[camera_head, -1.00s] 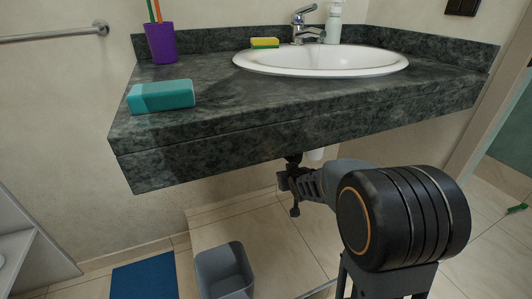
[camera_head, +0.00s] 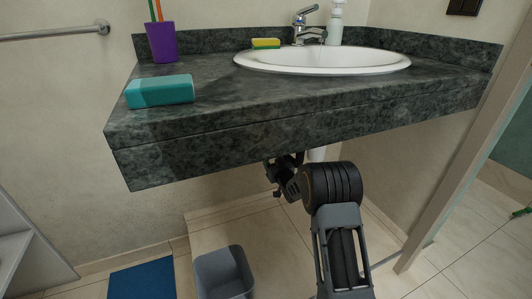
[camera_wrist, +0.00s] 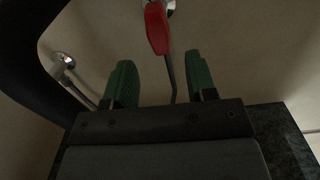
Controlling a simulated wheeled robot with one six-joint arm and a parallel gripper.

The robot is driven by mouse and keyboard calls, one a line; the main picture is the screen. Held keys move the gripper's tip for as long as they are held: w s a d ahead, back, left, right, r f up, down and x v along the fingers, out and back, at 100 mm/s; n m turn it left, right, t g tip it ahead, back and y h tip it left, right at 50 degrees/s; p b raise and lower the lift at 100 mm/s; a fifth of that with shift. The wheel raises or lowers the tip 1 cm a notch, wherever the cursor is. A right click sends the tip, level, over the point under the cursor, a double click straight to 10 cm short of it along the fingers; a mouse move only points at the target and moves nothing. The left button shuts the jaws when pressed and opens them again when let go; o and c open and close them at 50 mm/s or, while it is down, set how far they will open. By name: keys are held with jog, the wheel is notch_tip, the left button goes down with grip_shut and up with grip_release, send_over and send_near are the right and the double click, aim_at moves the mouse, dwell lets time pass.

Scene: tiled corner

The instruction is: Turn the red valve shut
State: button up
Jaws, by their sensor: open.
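The red valve handle (camera_wrist: 157,28) shows at the top of the wrist view, on a shiny metal fitting (camera_wrist: 171,6) at the wall. My gripper (camera_wrist: 159,57) is open, with its two green-padded fingers apart and nothing between their pads. The handle lies beyond the fingertips, roughly in line with the gap. Whether any finger touches it, I cannot tell, but a gap appears. In the head view my gripper (camera_head: 276,175) is under the counter, partly hidden by my arm. The valve is hidden from the head view.
The dark stone counter (camera_head: 230,138) overhangs close above my arm. A thin hose (camera_wrist: 170,78) runs below the handle in the picture. A second metal fitting (camera_wrist: 64,62) is at the left. A grey bin (camera_head: 222,272) and blue mat (camera_head: 143,278) are on the floor.

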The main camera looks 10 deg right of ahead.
jog(key=shift+w+a, duration=0.2)
jog(key=shift+w, duration=0.9)
jog(key=shift+w+a, duration=0.2)
jog(key=shift+w, duration=0.9)
jog(key=shift+w+a, duration=0.2)
jog(key=shift+w, duration=0.9)
jog(key=shift+c, duration=0.3)
jog(key=c, duration=0.7)
jog(key=shift+a, duration=0.15)
jog(key=shift+c, duration=0.6)
